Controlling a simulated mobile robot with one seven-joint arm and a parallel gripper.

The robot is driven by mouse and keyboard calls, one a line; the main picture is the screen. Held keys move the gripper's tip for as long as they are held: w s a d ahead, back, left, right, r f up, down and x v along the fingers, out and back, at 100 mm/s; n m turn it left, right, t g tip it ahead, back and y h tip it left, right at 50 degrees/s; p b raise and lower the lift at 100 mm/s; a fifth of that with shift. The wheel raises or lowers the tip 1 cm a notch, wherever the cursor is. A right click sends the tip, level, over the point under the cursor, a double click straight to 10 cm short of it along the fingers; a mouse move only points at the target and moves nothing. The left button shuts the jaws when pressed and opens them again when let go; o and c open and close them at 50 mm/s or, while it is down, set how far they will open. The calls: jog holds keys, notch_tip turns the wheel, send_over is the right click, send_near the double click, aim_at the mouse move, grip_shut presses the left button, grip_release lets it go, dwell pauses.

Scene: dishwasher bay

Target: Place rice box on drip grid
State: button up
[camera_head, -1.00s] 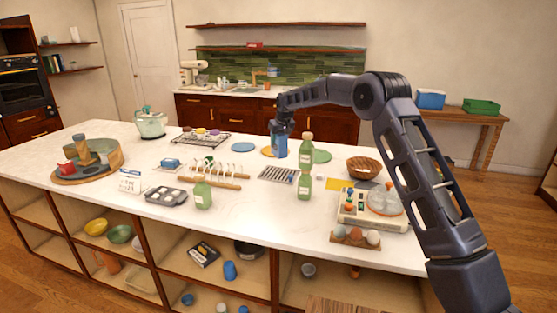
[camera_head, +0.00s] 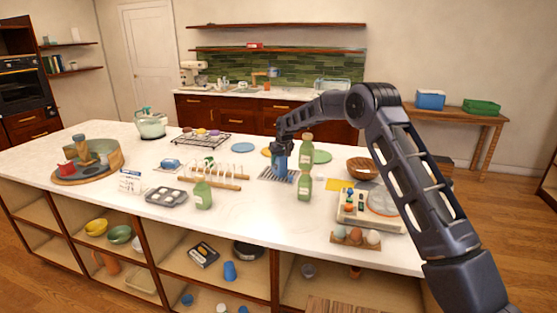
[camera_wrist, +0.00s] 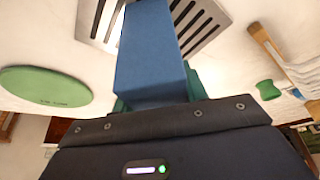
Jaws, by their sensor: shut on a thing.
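The rice box appears as a tall blue box (camera_wrist: 150,55) in the wrist view, held in my gripper (camera_head: 281,150). In the head view the blue box (camera_head: 280,163) stands out below my gripper, at the drip grid. The drip grid (camera_head: 270,175) is a slotted metal plate on the white counter. In the wrist view the grid (camera_wrist: 205,28) shows on both sides of the box, which hides its middle. I cannot tell whether the box touches the grid. My fingertips are largely hidden behind the box.
A wooden rack (camera_head: 225,180) lies to the left. A green round mat (camera_head: 321,157) and a wooden bowl (camera_head: 362,168) are at the right.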

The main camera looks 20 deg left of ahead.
jog(key=shift+f, duration=0.1)
jog(key=o, duration=1)
jog(key=v, duration=1.2)
